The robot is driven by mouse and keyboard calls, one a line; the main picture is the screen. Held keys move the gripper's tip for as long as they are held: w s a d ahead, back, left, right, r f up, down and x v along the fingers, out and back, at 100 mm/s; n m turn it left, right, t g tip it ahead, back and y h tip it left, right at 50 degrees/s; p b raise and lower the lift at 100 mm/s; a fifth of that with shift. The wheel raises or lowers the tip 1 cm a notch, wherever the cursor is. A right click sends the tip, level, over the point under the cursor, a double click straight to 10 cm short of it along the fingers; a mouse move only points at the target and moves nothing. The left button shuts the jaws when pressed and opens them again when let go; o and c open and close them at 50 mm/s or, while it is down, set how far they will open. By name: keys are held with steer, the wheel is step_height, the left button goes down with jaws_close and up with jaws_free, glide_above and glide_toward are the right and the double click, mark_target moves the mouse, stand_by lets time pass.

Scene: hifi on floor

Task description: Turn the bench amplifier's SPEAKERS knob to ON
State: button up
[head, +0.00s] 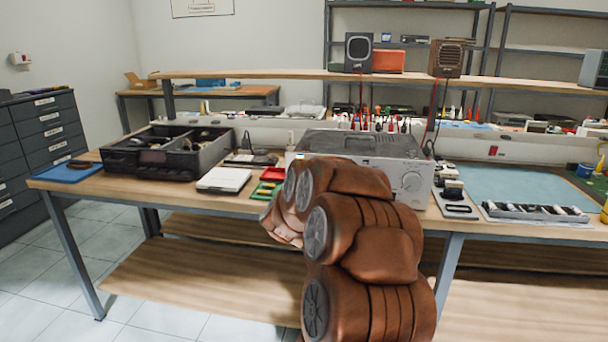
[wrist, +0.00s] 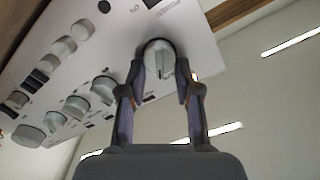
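The bench amplifier (head: 362,146), a silver box with a dark top grille, stands on the workbench in the head view. A large round knob (head: 412,182) shows on the right of its front. My brown arm hides much of that front and my gripper in the head view. In the wrist view, the pale panel (wrist: 112,45) is seen tilted. My gripper (wrist: 160,72) has one finger on each side of a round silver knob (wrist: 159,57). The fingers are very close to its rim; whether both press on it I cannot tell. A label beside it is too small to read surely.
Several other knobs and buttons (wrist: 103,88) lie left on the panel. On the bench (head: 120,184), a black divided tray (head: 150,163) and a white device (head: 223,180) stand left of the amplifier. A tray of small parts (head: 535,213) and a teal mat (head: 500,186) lie right.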

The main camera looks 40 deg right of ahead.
steer(key=o, duration=0.4)
steer(key=shift+o, duration=0.2)
steer(key=v, duration=1.2)
stand_by(0.4)
